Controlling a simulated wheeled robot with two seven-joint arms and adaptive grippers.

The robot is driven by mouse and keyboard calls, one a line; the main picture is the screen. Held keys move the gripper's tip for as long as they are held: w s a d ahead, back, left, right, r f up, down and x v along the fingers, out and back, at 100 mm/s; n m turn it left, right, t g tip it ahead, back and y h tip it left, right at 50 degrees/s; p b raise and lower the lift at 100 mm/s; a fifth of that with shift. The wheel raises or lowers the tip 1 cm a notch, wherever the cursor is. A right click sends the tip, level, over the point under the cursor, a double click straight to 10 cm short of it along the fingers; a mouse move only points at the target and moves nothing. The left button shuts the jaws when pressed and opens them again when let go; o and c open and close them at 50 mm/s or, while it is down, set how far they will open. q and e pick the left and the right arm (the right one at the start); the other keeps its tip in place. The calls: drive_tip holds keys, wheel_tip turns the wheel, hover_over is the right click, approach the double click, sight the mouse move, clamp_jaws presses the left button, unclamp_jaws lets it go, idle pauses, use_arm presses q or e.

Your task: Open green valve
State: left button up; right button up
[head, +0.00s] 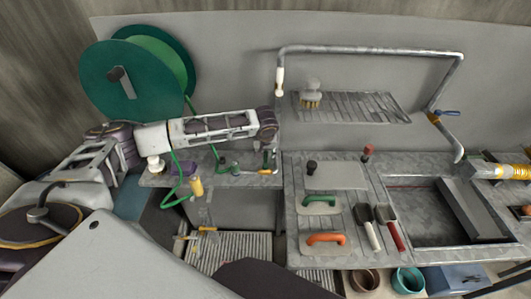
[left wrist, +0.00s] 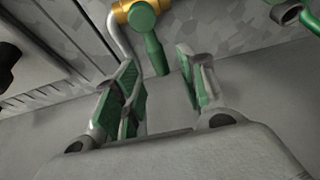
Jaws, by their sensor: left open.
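The green valve shows in the left wrist view as a green handle (left wrist: 156,52) on a brass-coloured body on a bent grey pipe. My left gripper (left wrist: 158,62) is open, with one green-padded finger on each side of the handle's lower end. I see gaps on both sides; whether anything touches is unclear. In the head view my left arm comes in from the left, and the left gripper (head: 268,157) points down over the worktop left of the sink bench. There the valve is small and mostly hidden by the gripper. My right gripper is not in view.
A green hose reel (head: 122,85) stands behind my left arm. A blue-handled valve (head: 445,113) is on the pipe at right. Trowels, including an orange-handled one (head: 326,240), and brushes lie on the bench. A wire shelf (head: 355,106) holds a brush.

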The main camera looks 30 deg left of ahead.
use_arm(q)
drive_tip(key=shift+x, duration=1.35)
clamp_jaws()
